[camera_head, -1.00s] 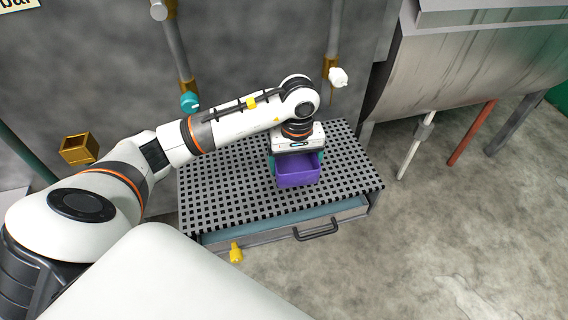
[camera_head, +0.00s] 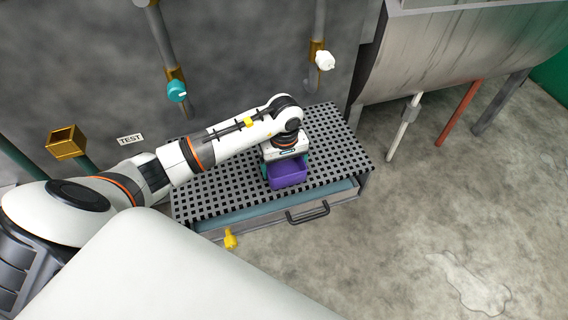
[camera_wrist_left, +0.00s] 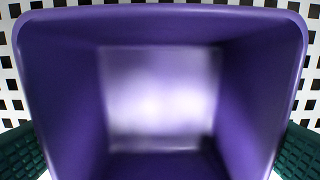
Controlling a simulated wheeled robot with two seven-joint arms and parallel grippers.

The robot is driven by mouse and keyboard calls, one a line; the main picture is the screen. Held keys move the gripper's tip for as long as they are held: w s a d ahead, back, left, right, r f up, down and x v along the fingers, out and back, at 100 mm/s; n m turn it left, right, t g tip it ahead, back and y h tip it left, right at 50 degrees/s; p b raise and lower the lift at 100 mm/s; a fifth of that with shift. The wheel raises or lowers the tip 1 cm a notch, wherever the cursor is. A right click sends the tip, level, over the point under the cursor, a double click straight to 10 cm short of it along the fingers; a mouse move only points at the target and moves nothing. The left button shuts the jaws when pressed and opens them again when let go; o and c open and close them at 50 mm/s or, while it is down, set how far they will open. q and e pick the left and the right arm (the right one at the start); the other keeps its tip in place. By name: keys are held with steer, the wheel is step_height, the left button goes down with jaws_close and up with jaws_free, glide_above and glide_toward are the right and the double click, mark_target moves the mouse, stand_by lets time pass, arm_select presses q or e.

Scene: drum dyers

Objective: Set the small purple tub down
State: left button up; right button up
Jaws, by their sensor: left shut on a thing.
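The small purple tub (camera_head: 288,174) is at the grated top (camera_head: 225,195) of a low metal unit, near its front right part. My left gripper (camera_head: 286,168) is above the grate and shut on the tub, with a teal finger at each side. In the left wrist view the tub (camera_wrist_left: 160,100) fills most of the picture, open side toward the camera and empty inside. The gripper's green finger pads show at its lower left and right. I cannot tell whether the tub's base touches the grate. My right gripper is not in view.
A drawer with a dark handle (camera_head: 308,212) is partly open below the grate's front edge. A yellow fitting (camera_head: 230,238) is at its front left. Pipes with a teal knob (camera_head: 177,91) and a white knob (camera_head: 325,60) stand behind. The grate left of the tub is bare.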

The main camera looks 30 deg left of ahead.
mark_target(284, 172)
arm_select(q)
steer(key=shift+f, duration=0.15)
steer(key=o, duration=0.7)
steer(key=shift+r, duration=0.35)
step_height(284, 172, up, 12)
steer(key=shift+f+b, duration=0.15)
steer(key=shift+b, duration=0.7)
